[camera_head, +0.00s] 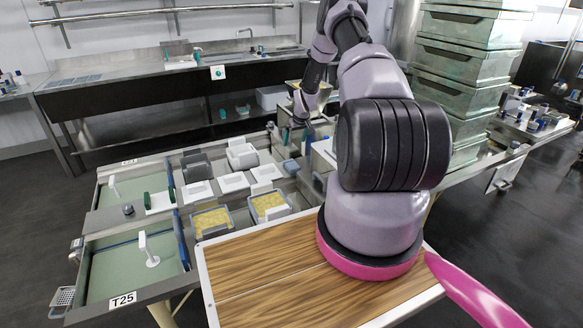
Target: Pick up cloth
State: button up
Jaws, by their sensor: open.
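My gripper (293,132) is small in the view, beyond my arm, pointing down over the far right part of the press table. Its jaws are open. A small blue-grey piece (291,167) lies just below it on the table; it may be the cloth, but it is too small to tell. I cannot tell whether the gripper touches it. No other cloth can be made out clearly, and my arm hides part of the table on the right.
The press table holds white trays (198,192), white blocks and two moulds of yellow curd (211,220). Green vats (120,273) fill its left side. A wooden board (265,270) lies in front. Stacked green crates (462,62) stand right; a sink counter (170,72) stands behind.

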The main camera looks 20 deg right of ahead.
send_near(292, 164)
jog(key=shift+x, duration=4.25)
jog(key=shift+f, duration=0.1)
jog(key=shift+c, duration=0.3)
jog(key=c, duration=1.3)
